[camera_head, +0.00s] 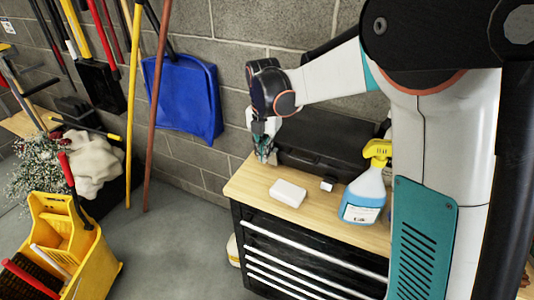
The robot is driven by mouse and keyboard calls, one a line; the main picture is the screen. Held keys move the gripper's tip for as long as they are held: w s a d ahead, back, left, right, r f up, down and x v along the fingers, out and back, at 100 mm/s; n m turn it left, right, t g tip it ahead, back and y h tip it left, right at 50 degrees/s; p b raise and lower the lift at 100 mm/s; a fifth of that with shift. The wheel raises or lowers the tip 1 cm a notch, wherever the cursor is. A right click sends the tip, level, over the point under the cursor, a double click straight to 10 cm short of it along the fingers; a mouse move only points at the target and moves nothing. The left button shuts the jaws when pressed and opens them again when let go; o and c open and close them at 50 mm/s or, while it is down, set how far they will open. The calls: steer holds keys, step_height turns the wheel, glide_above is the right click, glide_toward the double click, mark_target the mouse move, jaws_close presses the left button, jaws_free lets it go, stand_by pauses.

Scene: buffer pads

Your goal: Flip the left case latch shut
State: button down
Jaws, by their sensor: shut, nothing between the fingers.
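A black case (325,138) sits at the back of the wooden top of a black drawer cabinet, against the wall. My gripper (265,158) points down at the left front corner of the case. It is shut with nothing in its fingers. Its fingertips are close to the case front, but I cannot tell whether they touch it. The left latch is hidden behind my gripper or too small to make out. My arm covers the right part of the case.
A white block (288,193) and a small white and dark item (327,185) lie on the wooden top (245,183). A blue spray bottle with a yellow head (364,197) stands to the right. A yellow mop bucket (65,245) stands on the floor at left.

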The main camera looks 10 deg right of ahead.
steer(key=shift+r, duration=0.1)
steer(key=shift+r+p, duration=0.45)
steer(key=shift+r, duration=0.3)
